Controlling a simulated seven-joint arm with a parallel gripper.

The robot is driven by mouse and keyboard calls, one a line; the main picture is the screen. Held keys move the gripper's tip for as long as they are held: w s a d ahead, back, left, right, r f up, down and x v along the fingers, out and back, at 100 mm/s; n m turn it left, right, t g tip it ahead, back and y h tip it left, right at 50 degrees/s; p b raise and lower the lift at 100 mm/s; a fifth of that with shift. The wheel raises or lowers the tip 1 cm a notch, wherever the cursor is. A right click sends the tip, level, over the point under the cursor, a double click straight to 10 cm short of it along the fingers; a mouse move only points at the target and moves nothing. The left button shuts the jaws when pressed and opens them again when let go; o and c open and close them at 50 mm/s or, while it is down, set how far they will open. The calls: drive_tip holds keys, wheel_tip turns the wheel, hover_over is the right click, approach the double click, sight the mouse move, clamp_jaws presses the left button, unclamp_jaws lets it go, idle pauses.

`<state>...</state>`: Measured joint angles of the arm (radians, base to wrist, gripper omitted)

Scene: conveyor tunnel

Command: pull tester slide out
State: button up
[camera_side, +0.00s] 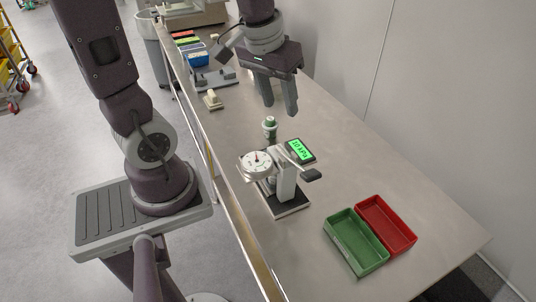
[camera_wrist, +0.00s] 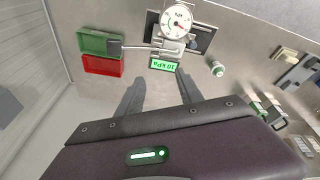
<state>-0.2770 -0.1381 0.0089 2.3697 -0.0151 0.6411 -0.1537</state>
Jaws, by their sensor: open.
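The tester (camera_side: 285,190) stands on the bench on a dark base plate, with a round white dial (camera_side: 255,162), a lever with a dark handle (camera_side: 312,175) and a green display (camera_side: 300,150) reading 10 kPa. I cannot tell which part is its slide. In the wrist view the dial (camera_wrist: 178,20) is at the top, the lever handle (camera_wrist: 114,47) points left and the display (camera_wrist: 163,65) lies below. My gripper (camera_side: 280,111) is open, empty and pointing down above the bench, behind the tester. In the wrist view its fingers (camera_wrist: 159,76) are apart, with the display between and beyond the tips.
A small green-topped part (camera_side: 269,124) stands just behind the tester, close below my fingers. A green bin (camera_side: 355,243) and a red bin (camera_side: 387,224) stand at the front right. A small beige block (camera_side: 212,100) and a grey fixture (camera_side: 214,78) lie farther back.

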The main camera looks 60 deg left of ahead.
drive_tip(key=w+a+f+n+g, duration=0.1)
drive_tip(key=a+f+n, duration=0.1)
drive_tip(key=a+f, duration=0.2)
drive_tip(key=w+a+f+n+g, duration=0.1)
drive_tip(key=a+f+n, duration=0.1)
drive_tip(key=a+f, duration=0.2)
drive_tip(key=w+a+f+n+g, duration=0.1)
drive_tip(key=a+f, duration=0.3)
drive_tip(key=f, duration=0.5)
drive_tip(key=shift+f+n+h, duration=0.15)
drive_tip(key=shift+n+h, duration=0.25)
drive_tip(key=shift+n, duration=0.1)
wheel_tip(320, 180, down, 7)
drive_tip(key=shift+f, duration=0.1)
clamp_jaws()
